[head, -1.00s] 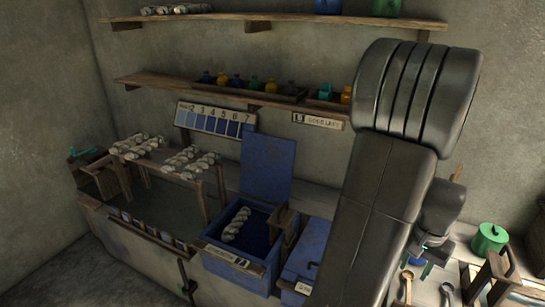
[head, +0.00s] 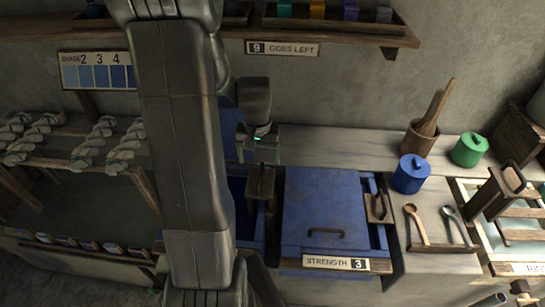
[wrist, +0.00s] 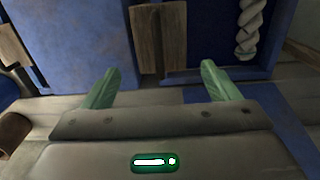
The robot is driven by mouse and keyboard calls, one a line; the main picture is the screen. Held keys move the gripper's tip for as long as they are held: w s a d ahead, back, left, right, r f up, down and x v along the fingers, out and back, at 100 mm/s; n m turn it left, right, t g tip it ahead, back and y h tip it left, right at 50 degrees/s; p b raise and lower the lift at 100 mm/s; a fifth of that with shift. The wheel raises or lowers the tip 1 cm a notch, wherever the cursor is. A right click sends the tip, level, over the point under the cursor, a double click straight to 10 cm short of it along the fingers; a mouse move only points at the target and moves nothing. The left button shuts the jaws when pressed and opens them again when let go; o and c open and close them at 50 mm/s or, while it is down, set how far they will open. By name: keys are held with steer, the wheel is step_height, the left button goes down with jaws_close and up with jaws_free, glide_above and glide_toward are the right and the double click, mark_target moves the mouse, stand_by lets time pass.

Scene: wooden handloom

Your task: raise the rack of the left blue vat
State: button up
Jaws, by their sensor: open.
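The left blue vat (head: 242,230) is mostly hidden behind my arm in the head view; its raised blue lid (head: 229,130) stands behind it. A wooden handle piece (head: 261,184) stands at the vat's right side. It shows in the wrist view as a wooden block (wrist: 159,42), ahead of and between the fingertips. A pale twisted skein (wrist: 247,28) hangs in the blue vat in the wrist view. My gripper (head: 260,148) is open and empty, with its green fingers (wrist: 162,84) apart. It is behind the wooden handle and appears not to touch it.
The right blue vat (head: 325,210) is closed, with a "STRENGTH 3" label. Blue (head: 411,174) and green (head: 468,150) pots, a mortar (head: 419,140) and spoons (head: 418,222) are to the right. A shelf (head: 340,33) runs above. Skeins (head: 100,140) lie on a rack at left.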

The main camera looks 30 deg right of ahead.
mark_target(261, 172)
steer(key=shift+f+b, duration=2.6)
steer(key=shift+f, duration=1.35)
steer(key=shift+s, duration=0.1)
jaws_close()
step_height(261, 172, up, 9)
steer(key=p, duration=0.6)
steer(key=shift+d+f, duration=0.1)
steer(key=shift+f, duration=0.1)
steer(key=shift+o, duration=1)
jaws_free()
steer(key=shift+f, duration=0.1)
